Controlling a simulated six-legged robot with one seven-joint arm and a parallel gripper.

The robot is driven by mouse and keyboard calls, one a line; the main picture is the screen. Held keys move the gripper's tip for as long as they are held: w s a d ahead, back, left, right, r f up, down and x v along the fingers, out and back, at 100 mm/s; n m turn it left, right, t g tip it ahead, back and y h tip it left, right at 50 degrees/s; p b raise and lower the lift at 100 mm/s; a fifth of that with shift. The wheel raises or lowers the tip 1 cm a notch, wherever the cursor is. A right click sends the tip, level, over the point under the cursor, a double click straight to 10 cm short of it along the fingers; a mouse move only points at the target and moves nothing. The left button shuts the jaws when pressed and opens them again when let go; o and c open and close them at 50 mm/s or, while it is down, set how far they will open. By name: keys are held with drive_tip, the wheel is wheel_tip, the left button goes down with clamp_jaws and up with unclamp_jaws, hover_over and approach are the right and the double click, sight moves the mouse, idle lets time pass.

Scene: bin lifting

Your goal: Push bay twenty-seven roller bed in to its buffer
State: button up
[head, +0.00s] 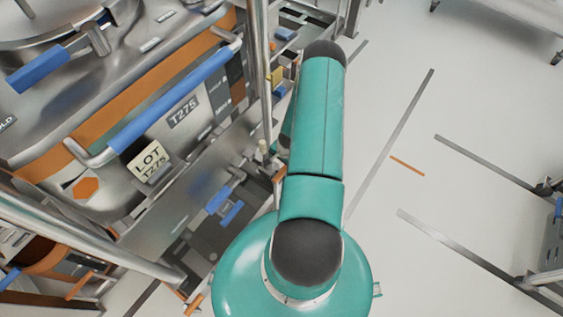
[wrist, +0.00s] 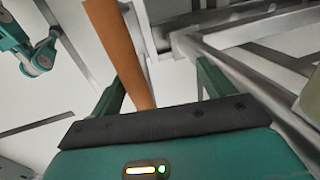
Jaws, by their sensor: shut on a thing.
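In the wrist view my gripper (wrist: 160,88) has its two teal fingers apart, with an orange bar (wrist: 122,50) running between them from the top of the picture. It is shut on this bar, which looks closer to the left finger. Grey metal frame rails (wrist: 245,75) lie beyond and to the right of the bar. In the head view my teal arm reaches away up the picture and hides the gripper. To its left is a steel bin (head: 150,185) marked T275, with a blue handle (head: 175,95). I cannot clearly make out the roller bed or a bay number.
An upright steel post (head: 261,75) stands between the bin and my arm. A steel rail (head: 90,240) crosses the lower left. The pale floor (head: 470,110) on the right is mostly clear, with grey floor strips and a short orange mark (head: 407,165). Frames stand at the right edge.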

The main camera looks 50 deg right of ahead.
drive_tip(key=shift+w+r, duration=0.3)
drive_tip(key=shift+w, duration=0.25)
drive_tip(key=c, duration=0.3)
drive_tip(key=shift+s+f, duration=0.1)
drive_tip(key=shift+s, duration=0.1)
drive_tip(key=s+r, duration=0.1)
drive_tip(key=r, duration=0.3)
drive_tip(key=s+r, duration=0.1)
drive_tip(key=r, duration=0.8)
drive_tip(key=shift+s+d+r, duration=0.1)
drive_tip(key=shift+s+r, duration=0.2)
drive_tip(key=shift+s, duration=0.1)
